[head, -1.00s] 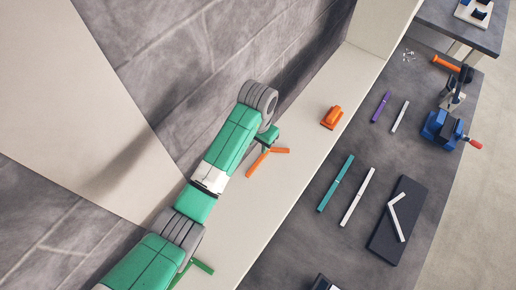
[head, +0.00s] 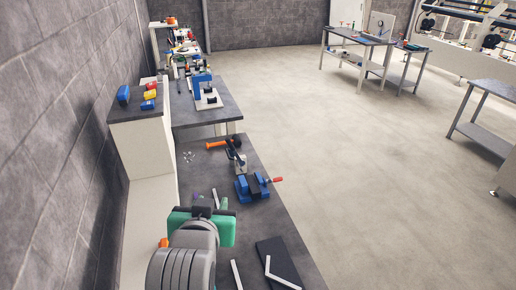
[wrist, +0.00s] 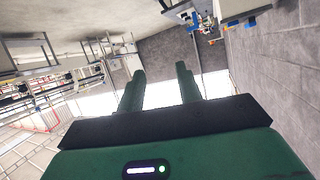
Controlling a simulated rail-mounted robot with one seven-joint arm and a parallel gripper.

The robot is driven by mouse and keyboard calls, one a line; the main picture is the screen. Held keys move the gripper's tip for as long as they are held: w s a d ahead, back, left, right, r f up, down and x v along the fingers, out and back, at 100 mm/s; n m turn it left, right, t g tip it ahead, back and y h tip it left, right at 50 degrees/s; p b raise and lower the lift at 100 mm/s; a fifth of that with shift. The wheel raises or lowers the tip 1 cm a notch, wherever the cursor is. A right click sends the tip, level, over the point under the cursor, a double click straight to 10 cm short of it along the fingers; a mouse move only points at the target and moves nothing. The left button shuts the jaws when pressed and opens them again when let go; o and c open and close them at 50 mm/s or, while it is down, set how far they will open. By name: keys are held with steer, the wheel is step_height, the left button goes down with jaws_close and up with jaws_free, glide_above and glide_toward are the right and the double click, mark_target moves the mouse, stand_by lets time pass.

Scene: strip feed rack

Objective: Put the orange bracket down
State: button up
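My gripper shows in the wrist view (wrist: 160,78) with its two green fingers well apart and nothing between them. The orange bracket is not visible in either current view. In the earlier head view it was a thin orange V at the gripper, over the pale shelf. A small orange patch (head: 164,242) shows left of my wrist now; it may be the orange block seen earlier, not the bracket.
The dark bench carries a blue vise (head: 250,187), an orange-handled tool (head: 218,145) and a dark board (head: 268,250) with a white bent bracket (head: 278,274). A raised shelf (head: 135,116) at left holds coloured blocks.

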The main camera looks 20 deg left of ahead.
steer(key=s+d+r+m+t+h, duration=0.1)
steer(key=d+r+t, duration=0.3)
steer(key=d+r, duration=0.5)
steer(key=s+d+r+t+h, duration=0.1)
steer(key=s+d+r+t, duration=0.3)
steer(key=s+r, duration=0.3)
steer(key=s+d+r+m+t+h, duration=0.1)
steer(key=s+d+r+t, duration=0.2)
steer(key=s+d+r, duration=0.4)
step_height(320, 180, up, 5)
steer(key=shift+s+f+t+h, duration=0.2)
steer(key=shift+t+h, duration=0.1)
steer(key=shift+t, duration=0.1)
step_height(320, 180, up, 12)
steer(key=p, duration=1.2)
steer(key=shift+w+r, duration=0.1)
